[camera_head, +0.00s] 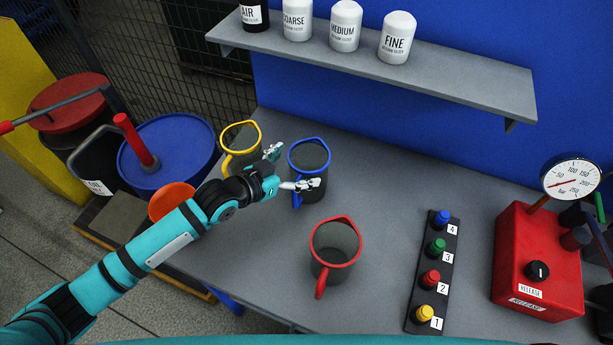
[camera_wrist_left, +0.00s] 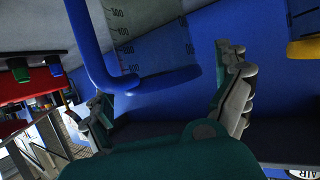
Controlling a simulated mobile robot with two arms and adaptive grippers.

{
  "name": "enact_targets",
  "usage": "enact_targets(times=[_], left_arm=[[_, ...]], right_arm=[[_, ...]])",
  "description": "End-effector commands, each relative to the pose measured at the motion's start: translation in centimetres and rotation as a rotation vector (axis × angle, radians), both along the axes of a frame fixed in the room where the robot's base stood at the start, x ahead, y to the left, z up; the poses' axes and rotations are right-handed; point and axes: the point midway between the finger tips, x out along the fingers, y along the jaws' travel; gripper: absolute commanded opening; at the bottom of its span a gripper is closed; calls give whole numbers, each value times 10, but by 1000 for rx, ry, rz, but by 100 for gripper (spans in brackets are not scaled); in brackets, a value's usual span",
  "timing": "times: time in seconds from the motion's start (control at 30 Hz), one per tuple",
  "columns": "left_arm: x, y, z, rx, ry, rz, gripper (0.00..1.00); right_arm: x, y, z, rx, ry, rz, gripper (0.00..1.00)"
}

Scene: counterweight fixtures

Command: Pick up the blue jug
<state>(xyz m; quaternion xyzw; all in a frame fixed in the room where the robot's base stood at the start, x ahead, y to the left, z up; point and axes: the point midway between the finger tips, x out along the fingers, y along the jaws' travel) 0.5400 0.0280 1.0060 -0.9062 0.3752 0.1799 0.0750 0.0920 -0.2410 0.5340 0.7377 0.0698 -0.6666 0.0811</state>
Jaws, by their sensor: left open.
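The blue jug (camera_head: 313,156), dark grey with a blue rim and handle, stands upright on the grey bench. My left gripper (camera_head: 289,167) is open at the jug's left side, one finger towards the yellow jug and the other by the blue handle. In the left wrist view the blue handle (camera_wrist_left: 88,45) and the jug's clear, graduated wall (camera_wrist_left: 140,35) loom close in front of my open left gripper (camera_wrist_left: 166,78). My right gripper is not in view.
A yellow-rimmed jug (camera_head: 241,138) stands close left of the gripper, and a red-rimmed jug (camera_head: 335,242) nearer the front. A button strip (camera_head: 433,270) and red gauge box (camera_head: 537,262) are at right. A shelf (camera_head: 440,75) with bottles overhangs the back.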

Motion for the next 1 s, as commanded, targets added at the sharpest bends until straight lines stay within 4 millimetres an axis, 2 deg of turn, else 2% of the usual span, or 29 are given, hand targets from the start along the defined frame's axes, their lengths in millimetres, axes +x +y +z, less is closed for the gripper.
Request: enact_targets(times=[0.03, 0.1, 0.23, 0.53, 0.7, 1.0], left_arm=[[5, -7, 2, -2, 1, 0, 100], [10, -14, -3, -2, 2, 0, 100], [20, -23, -11, -2, 0, -1, 100], [22, -25, -14, -2, 0, -1, 100], [22, -25, -14, -2, 0, -1, 79], [22, -25, -14, -1, 1, 0, 40]], right_arm=[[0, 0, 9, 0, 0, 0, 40], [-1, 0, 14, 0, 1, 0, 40], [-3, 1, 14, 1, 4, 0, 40], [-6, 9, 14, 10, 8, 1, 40], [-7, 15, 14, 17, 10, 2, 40], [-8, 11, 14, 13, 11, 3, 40]])
